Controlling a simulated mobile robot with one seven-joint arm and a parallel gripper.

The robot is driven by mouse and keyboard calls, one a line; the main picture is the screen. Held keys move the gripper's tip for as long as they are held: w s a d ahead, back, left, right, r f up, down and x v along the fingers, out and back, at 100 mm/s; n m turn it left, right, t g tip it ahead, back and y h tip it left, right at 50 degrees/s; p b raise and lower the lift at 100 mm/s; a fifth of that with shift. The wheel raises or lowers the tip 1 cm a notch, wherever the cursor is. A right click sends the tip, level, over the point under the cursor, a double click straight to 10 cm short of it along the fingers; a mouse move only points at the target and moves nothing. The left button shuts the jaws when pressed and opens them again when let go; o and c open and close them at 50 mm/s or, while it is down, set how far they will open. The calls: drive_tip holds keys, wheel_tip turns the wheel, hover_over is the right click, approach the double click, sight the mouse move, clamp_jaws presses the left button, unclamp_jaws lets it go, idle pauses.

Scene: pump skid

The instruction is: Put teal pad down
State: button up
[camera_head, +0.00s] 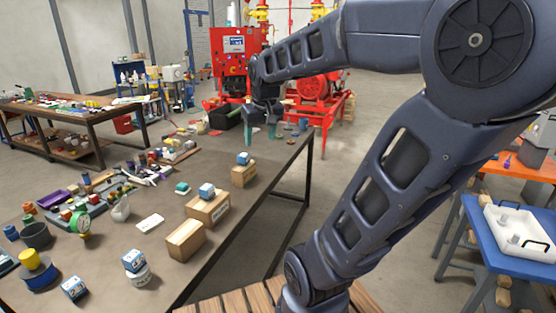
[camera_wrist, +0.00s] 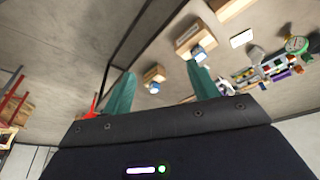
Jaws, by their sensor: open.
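A small teal-topped item (camera_head: 182,188), which may be the teal pad, lies on the long workbench (camera_head: 112,243), left of the blue-and-white box that sits on a cardboard box. It is too small to tell for certain. My gripper (camera_head: 260,137) is above the far right part of the bench, well beyond the teal item. Its teal fingers are spread apart with nothing seen between them. In the wrist view, my gripper (camera_wrist: 161,78) is also open and empty. I cannot pick out a teal pad in the wrist view.
Cardboard boxes (camera_head: 186,240) with blue-and-white boxes stand along the bench's right side. A parts tray (camera_head: 82,215), bottles and a green gauge (camera_head: 83,225) crowd the left. A red pump unit (camera_head: 314,88) stands behind. Bare bench shows around the white card (camera_head: 150,222).

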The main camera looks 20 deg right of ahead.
drive_tip(key=s+d+f+m, duration=0.1)
drive_tip(key=s+f, duration=0.3)
drive_tip(key=s, duration=0.5)
drive_tip(key=shift+s+d+t, duration=0.35)
drive_tip(key=shift+t, duration=0.05)
idle(0.6)
